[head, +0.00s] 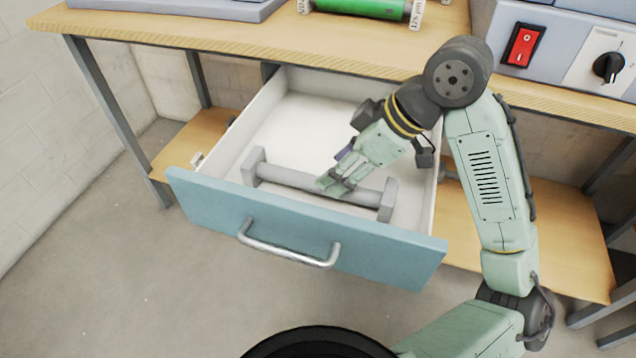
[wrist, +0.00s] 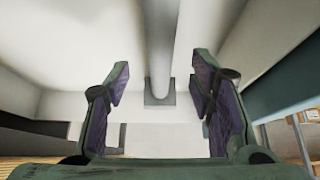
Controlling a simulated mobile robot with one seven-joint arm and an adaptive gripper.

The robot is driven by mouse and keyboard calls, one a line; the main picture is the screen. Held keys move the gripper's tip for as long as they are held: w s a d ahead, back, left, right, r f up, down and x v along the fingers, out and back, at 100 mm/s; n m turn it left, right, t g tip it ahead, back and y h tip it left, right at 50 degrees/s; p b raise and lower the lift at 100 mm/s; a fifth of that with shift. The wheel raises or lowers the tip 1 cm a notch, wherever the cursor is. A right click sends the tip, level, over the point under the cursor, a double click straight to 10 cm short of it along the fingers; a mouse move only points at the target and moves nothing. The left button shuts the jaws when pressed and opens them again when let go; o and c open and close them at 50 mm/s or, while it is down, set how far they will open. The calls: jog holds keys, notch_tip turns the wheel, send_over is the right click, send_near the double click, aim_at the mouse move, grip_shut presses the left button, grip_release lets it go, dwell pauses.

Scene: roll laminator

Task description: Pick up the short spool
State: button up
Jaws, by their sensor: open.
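A grey spool (head: 285,176), a bar with a square block at each end, lies in the open drawer (head: 300,222), just behind its blue front. I take it to be the short spool. My gripper (head: 334,187) reaches down into the drawer over the bar, right of its middle. In the wrist view my gripper (wrist: 161,85) is open, with one finger on each side of the spool's bar (wrist: 160,45). One end block (wrist: 160,98) shows between the fingers. I cannot tell whether either finger touches the bar.
The wooden worktop (head: 250,38) overhangs the drawer's back. On it are a green roll (head: 360,8) and a grey machine with a red switch (head: 523,46). The drawer floor behind the spool is clear.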

jog(key=x, duration=0.6)
jog(key=shift+a+f, duration=0.1)
jog(key=shift+a, duration=0.25)
grip_shut()
dwell(0.3)
